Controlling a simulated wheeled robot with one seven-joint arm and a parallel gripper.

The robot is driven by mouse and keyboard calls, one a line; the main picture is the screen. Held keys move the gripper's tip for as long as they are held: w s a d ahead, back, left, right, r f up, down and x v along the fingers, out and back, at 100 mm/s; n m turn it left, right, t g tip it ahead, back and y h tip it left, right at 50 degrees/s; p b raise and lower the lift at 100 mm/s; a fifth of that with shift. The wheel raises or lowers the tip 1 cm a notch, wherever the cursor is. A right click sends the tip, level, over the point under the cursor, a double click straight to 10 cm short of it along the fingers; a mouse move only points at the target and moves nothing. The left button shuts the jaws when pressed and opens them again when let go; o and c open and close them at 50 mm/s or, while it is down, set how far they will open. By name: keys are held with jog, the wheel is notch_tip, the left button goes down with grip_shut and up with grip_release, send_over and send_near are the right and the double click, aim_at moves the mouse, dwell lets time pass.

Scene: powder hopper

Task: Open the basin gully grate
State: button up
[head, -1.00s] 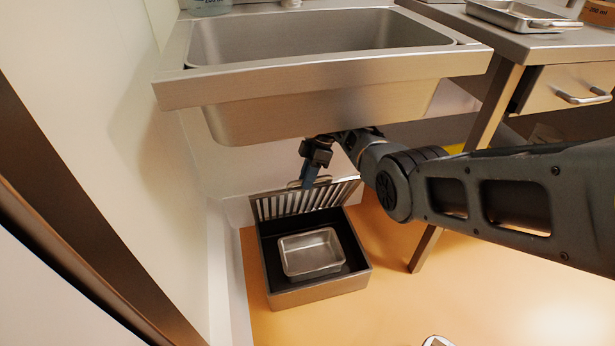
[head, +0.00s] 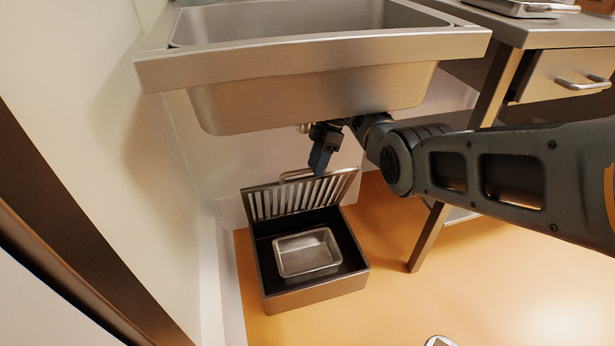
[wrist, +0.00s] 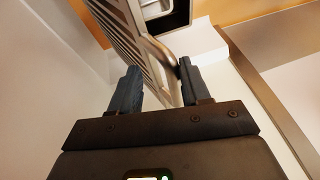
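The slatted metal gully grate (head: 300,196) stands raised on its hinge at the back of the dark floor gully box (head: 318,297), under the basin. A shallow metal tray (head: 308,254) sits inside the open gully. The grate's bar handle (head: 297,175) is at its upper edge. My gripper (head: 319,172) is just above that edge, by the handle. In the wrist view my gripper (wrist: 160,78) has its two fingers apart, with the grate's handle (wrist: 160,58) and slats (wrist: 128,42) ahead of and between them. I cannot tell whether a finger touches the handle.
The steel basin (head: 310,100) hangs close above my gripper. The wall (head: 150,150) is near on the left. A table leg (head: 440,215) and a drawer unit (head: 565,82) stand to the right.

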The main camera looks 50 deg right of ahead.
jog(key=d+b, duration=0.5)
jog(key=shift+s+d+f, duration=0.2)
jog(key=shift+s+f, duration=0.05)
jog(key=shift+s, duration=0.05)
jog(key=shift+s+d+r+b, duration=0.15)
jog(key=shift+d+r+b, duration=0.1)
jog(key=shift+d+b, duration=0.35)
jog(key=shift+d, duration=0.1)
